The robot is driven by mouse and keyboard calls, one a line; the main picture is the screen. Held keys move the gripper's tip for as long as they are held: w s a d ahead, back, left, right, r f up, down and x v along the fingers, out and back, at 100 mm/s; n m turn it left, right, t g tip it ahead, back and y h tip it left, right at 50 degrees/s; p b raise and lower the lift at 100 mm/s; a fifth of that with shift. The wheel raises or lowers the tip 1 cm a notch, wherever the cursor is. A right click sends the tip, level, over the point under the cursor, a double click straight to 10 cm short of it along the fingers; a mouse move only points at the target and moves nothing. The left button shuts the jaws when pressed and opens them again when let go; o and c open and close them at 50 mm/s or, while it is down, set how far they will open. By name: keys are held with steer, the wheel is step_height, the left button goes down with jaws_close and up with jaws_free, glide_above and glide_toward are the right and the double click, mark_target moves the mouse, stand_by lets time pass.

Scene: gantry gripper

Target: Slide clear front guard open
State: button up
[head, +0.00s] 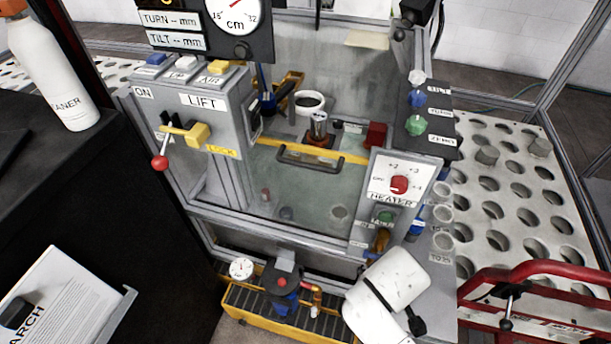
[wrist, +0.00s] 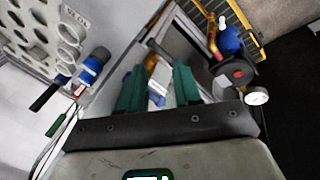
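The clear front guard (head: 300,192) is a see-through panel in the grey frame of the machine. A dark bar handle (head: 310,162) runs across its upper part, just below a yellow strip (head: 275,148). The guard appears to cover the lower front opening. My white arm end shows low in the head view, in front of the machine and below and right of the handle; its fingertips are not clear there. In the wrist view my gripper (wrist: 158,72) has two green fingers spread apart with nothing gripped between them. The handle is not seen in the wrist view.
A heater box (head: 401,184) with a red knob stands right of the guard. A lift box (head: 205,105) with a red-balled lever (head: 160,163) stands left. A pump with a gauge (head: 241,268) sits below. A red rail (head: 540,272) is at lower right.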

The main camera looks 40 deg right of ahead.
steer(key=w+h, duration=0.1)
steer(key=w+d+h+b, duration=0.1)
steer(key=w, duration=0.1)
steer(key=w+d+h, duration=0.1)
steer(key=w, duration=0.1)
steer(key=shift+w+d+r+n+t+h, duration=0.1)
steer(key=shift+r+n+t+h, duration=0.2)
steer(key=shift+n+t, duration=0.1)
steer(key=n+t+h+b, duration=0.5)
steer(key=n+t+h, duration=0.2)
steer(key=t+h, duration=0.2)
glide_toward(306, 163)
steer(key=x, duration=0.3)
steer(key=p+x, duration=0.1)
steer(key=x, duration=0.2)
steer(key=p+x, duration=0.1)
steer(key=x, duration=0.3)
steer(key=shift+w+f, duration=0.1)
steer(key=shift+f, duration=0.25)
jaws_close()
